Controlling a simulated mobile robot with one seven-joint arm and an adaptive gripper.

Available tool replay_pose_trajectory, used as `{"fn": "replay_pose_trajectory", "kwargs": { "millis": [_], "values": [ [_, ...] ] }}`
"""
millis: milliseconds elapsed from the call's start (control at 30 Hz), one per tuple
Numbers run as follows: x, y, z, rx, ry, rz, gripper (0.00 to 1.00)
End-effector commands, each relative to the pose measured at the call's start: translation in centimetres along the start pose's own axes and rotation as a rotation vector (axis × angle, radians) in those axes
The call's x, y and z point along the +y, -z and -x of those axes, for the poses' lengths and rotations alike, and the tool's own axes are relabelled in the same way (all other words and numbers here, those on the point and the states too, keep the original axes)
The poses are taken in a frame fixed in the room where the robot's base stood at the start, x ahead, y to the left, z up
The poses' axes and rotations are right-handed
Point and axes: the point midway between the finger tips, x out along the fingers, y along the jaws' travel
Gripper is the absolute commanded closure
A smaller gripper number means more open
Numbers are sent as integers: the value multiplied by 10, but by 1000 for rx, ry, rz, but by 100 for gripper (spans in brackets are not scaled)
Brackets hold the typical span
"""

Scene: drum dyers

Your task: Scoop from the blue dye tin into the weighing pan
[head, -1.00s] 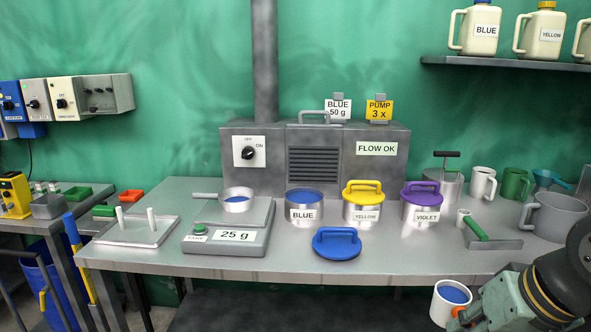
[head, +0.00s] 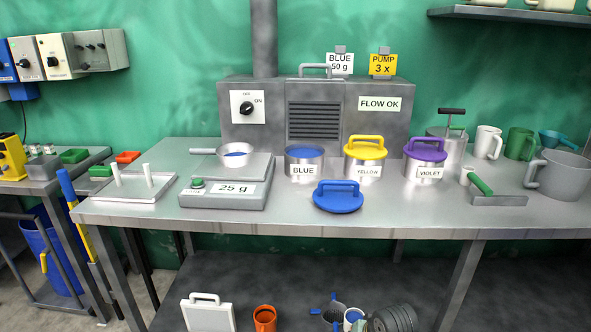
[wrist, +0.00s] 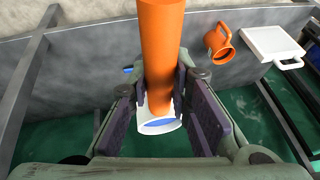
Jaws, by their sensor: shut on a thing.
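In the wrist view my gripper (wrist: 160,112) is shut on the orange handle (wrist: 161,50) of a scoop. Its white cup (wrist: 143,124) holds blue dye. The head view does not show my gripper. There the blue dye tin (head: 304,172) stands open on the bench with blue inside. Its blue lid (head: 338,200) lies in front of it. Left of the tin, the weighing pan (head: 223,151) sits on the scale (head: 226,195) with some blue dye in it. The scale reads 25 g. A card (head: 341,64) behind reads BLUE 50 g.
Lidded yellow (head: 364,168) and violet (head: 424,171) tins stand right of the blue tin. A tray with two white pegs (head: 135,197) is left of the scale. The lower shelf holds a white board (head: 208,316), an orange mug (head: 265,319) and grey discs (head: 394,319).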

Motion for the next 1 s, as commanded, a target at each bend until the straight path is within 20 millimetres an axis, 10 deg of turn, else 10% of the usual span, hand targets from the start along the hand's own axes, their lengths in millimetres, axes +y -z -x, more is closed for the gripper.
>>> {"fn": "replay_pose_trajectory", "kwargs": {
  "millis": [100,333,1000],
  "values": [
    [-44,-22,-58,-11,27,42,100],
    [-107,-52,-119,-23,51,114,100],
    [-131,-63,-134,-28,58,143,100]
  ]
}}
